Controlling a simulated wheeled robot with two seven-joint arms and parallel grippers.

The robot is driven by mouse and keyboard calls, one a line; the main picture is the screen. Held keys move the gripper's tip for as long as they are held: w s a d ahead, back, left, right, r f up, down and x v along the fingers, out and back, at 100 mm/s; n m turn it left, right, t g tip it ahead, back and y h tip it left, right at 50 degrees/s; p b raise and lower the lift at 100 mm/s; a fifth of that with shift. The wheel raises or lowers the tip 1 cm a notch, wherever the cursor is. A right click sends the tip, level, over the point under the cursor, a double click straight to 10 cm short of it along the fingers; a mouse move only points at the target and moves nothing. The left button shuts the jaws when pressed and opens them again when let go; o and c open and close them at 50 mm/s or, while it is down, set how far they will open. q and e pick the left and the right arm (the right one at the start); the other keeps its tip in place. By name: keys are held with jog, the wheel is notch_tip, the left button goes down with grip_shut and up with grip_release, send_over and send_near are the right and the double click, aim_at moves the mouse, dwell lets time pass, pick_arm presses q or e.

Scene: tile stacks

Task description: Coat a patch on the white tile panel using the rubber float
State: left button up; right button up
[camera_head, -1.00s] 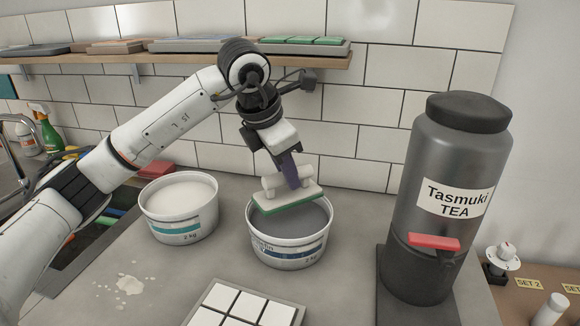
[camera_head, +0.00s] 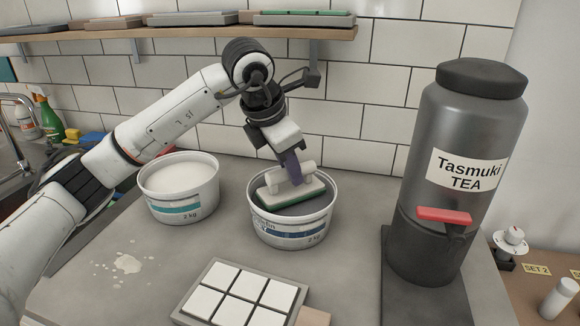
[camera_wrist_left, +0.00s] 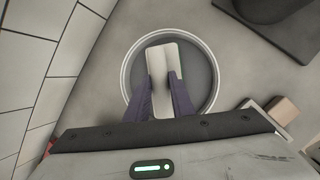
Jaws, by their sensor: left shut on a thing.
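The rubber float (camera_head: 291,190) has a pale handle and body with a green underside. My left gripper (camera_head: 293,172) is shut on its handle. The float is inside the mouth of the bucket of grey material (camera_head: 290,232), close to the grey surface; contact cannot be told for sure. In the left wrist view the float (camera_wrist_left: 163,62) lies between my gripper's fingers (camera_wrist_left: 162,92), over the grey bucket (camera_wrist_left: 213,85). The white tile panel (camera_head: 240,295) lies on the counter in front, white squares in a grey frame. My right gripper is not in view.
A bucket of white material (camera_head: 178,190) stands left of the grey one. A large dark tea dispenser (camera_head: 455,170) with a red lever stands on the right. A pale splash (camera_head: 127,263) marks the counter. A shelf (camera_head: 180,40) with trays runs along the back wall.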

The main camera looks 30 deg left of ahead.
pick_arm(q)
jog(key=shift+f+b, duration=0.35)
jog(key=shift+f, duration=0.15)
dwell(1.0)
jog(key=shift+r+p, duration=2.65)
jog(key=shift+r, duration=0.95)
jog(key=shift+f, duration=0.15)
